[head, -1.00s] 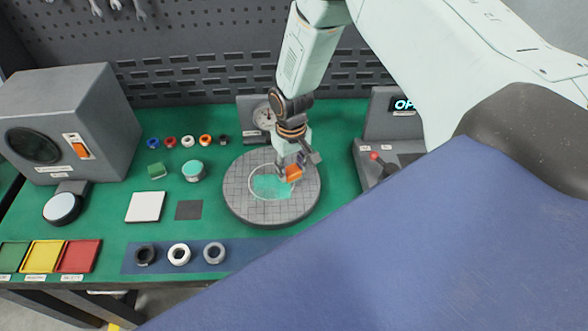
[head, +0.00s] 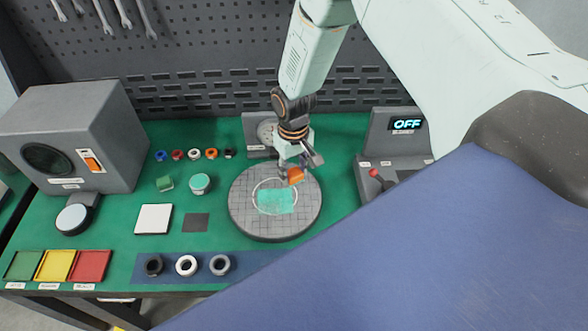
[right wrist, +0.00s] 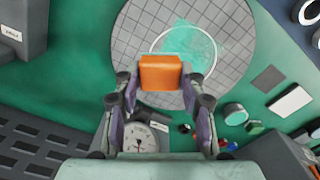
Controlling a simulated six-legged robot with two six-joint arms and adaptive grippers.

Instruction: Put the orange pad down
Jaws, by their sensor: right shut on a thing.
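My right gripper (head: 290,172) is shut on the orange pad (head: 296,176), a small orange block, over the back part of the round grey gridded plate (head: 245,215). In the right wrist view the orange pad (right wrist: 161,73) sits between the two fingertips of the right gripper (right wrist: 158,88). A teal smear (head: 276,201) with a pale ring around it lies on the plate, in front of the pad. I cannot tell whether the pad touches the plate. My left gripper is not in view.
A dial gauge (head: 266,132) stands behind the plate. A control box with an OFF display (head: 407,125) and red-tipped lever is at right. Left are a white square (head: 154,219), a dark square (head: 196,223), a teal-topped jar (head: 200,183), small rings, coloured trays (head: 56,265) and a grey machine (head: 75,135).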

